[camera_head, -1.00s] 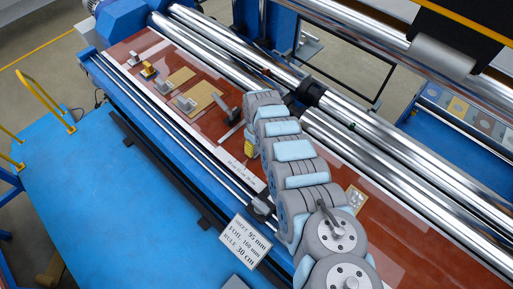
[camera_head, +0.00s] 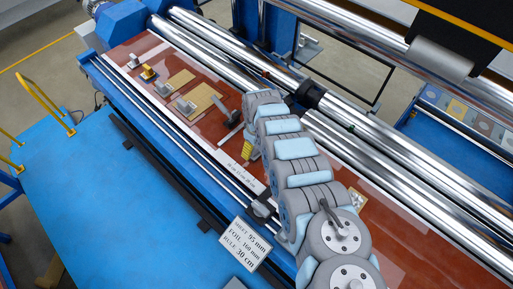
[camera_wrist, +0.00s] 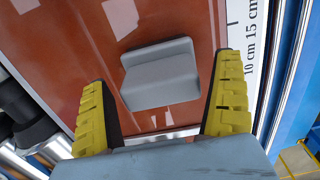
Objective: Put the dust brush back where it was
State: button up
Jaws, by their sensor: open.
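A grey L-shaped block (camera_wrist: 160,73) lies on the red-brown board between and just beyond the fingers in the wrist view. My gripper (camera_wrist: 165,105) is open, with a yellow ribbed finger on each side of the block and visible gaps to it. In the head view my gripper (camera_head: 247,151) is low over the board, and my arm hides this block. A dark grey piece (camera_head: 224,109) lies on the board to the upper left of my gripper. I cannot tell for sure which of these is the dust brush.
A white rule (camera_head: 238,172) with centimetre marks runs along the near edge of the board (camera_head: 205,128). Small grey blocks (camera_head: 185,105) and tan sheets (camera_head: 203,98) lie farther up left. Long steel rollers (camera_head: 385,160) border the far side. A sign (camera_head: 245,243) stands in front.

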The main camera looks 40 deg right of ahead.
jog(key=shift+r, duration=5.6)
